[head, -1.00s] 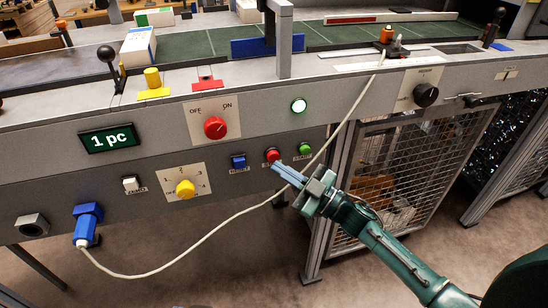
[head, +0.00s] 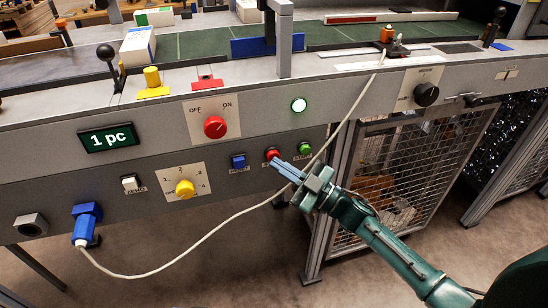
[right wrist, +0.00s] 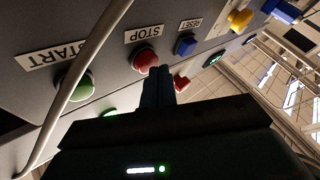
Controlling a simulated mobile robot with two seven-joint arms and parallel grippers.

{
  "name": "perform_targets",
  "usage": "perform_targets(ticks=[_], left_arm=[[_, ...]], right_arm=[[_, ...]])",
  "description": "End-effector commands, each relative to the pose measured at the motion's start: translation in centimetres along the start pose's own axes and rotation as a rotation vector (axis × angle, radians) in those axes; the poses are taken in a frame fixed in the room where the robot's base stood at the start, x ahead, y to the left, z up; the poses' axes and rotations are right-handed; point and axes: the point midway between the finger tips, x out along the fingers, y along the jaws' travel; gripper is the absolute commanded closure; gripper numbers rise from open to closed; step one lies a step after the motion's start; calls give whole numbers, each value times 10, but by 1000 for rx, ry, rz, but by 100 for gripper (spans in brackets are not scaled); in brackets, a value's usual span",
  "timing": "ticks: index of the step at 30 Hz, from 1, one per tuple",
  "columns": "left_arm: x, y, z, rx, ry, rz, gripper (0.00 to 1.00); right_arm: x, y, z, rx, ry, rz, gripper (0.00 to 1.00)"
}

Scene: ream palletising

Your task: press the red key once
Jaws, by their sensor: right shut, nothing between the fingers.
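The red key (head: 272,153) is a round button in the row on the lower front panel, between a blue key and a green key. In the right wrist view the red key (right wrist: 144,60) sits beside the STOP label. My right gripper (head: 275,161) is shut and empty, its fingertips pointing up at the red key from just below. In the right wrist view the fingertips (right wrist: 158,72) overlap the key's lower right edge; I cannot tell whether they touch it. My left gripper is not in view.
The blue key (head: 238,161) and green key (head: 305,148) flank the red key. A pale cable (head: 215,230) loops from a blue plug and passes close by my right gripper. A red OFF/ON knob (head: 215,127) and a lit lamp (head: 299,105) are higher up.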

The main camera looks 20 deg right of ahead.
Motion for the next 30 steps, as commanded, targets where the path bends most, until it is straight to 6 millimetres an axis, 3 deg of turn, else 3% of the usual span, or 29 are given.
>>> perform_targets(ticks=[22, 30], left_arm=[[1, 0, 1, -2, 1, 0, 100], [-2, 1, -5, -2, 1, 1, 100]], right_arm=[[4, 3, 3, 0, -1, 1, 100], [-3, -2, -3, 1, -2, 0, 100]])
